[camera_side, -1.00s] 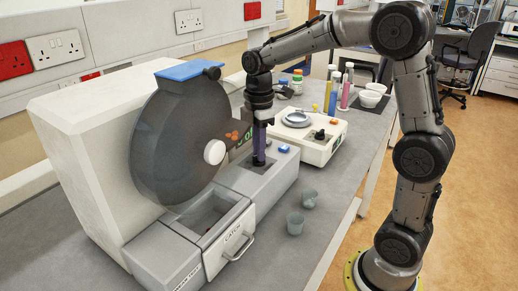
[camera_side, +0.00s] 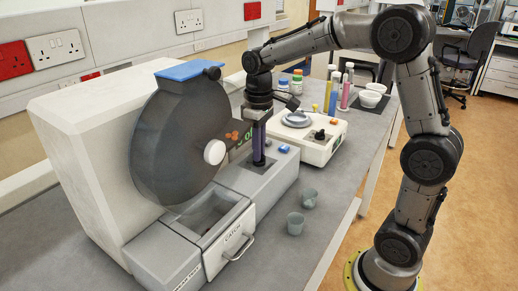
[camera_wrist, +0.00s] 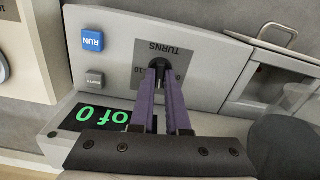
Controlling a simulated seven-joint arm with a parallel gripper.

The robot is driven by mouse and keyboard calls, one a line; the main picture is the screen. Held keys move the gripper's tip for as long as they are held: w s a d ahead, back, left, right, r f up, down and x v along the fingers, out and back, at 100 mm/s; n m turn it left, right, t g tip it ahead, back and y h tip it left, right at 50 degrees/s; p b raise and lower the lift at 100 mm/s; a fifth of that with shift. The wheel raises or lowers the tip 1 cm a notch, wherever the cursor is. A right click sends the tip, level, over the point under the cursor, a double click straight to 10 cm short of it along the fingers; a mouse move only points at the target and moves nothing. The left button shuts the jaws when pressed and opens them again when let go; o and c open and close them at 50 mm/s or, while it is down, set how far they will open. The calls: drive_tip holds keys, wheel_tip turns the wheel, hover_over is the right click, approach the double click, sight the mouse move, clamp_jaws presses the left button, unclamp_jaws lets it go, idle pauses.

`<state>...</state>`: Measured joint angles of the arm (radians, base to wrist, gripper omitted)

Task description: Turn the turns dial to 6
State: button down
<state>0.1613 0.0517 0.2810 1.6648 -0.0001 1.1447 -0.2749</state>
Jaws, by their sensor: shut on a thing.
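The turns dial (camera_wrist: 161,66) is a dark knob on a grey panel marked TURNS in the wrist view, where the lettering shows upside down. My gripper (camera_wrist: 165,74) has its two purple fingers shut on the dial. The fingers hide much of the knob and part of its scale, so I cannot tell the number it points to. A 10 and a 0 show on the scale. In the side view my gripper (camera_side: 259,163) points down at the machine's panel. A green display (camera_wrist: 100,117) shows text ending "of 0", partly hidden by my gripper.
A blue RUN button (camera_wrist: 92,41) and a grey button (camera_wrist: 88,81) sit beside the dial panel. The drum (camera_side: 180,140) stands close to my gripper. The CATCH drawer (camera_side: 230,240) and two small cups (camera_side: 295,223) are nearer the camera. A balance (camera_side: 318,145) stands behind.

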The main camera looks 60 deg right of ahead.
drive_tip(key=m, duration=0.5)
drive_tip(key=shift+m, duration=0.4)
drive_tip(key=shift+r, duration=0.1)
idle(0.3)
drive_tip(key=c, duration=0.9)
unclamp_jaws()
wheel_tip(320, 180, up, 14)
